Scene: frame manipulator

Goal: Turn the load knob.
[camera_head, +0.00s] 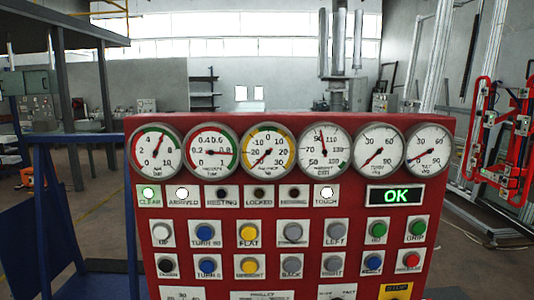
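A red control panel (300,202) fills the middle of the view and faces me. No knob that I can read as the load knob shows. Along the bottom edge, cut off by the frame, are a plate with scale numbers (181,293), a plate with small lettering (262,295) and a plate with a dark round part (337,297). What lies below them is hidden. My gripper is not in view.
A row of round gauges (268,151) tops the panel. Below are indicator lamps (182,193), a green OK display (395,195) and rows of coloured push buttons (249,233). A blue frame (42,200) stands left, a red frame (497,150) right.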

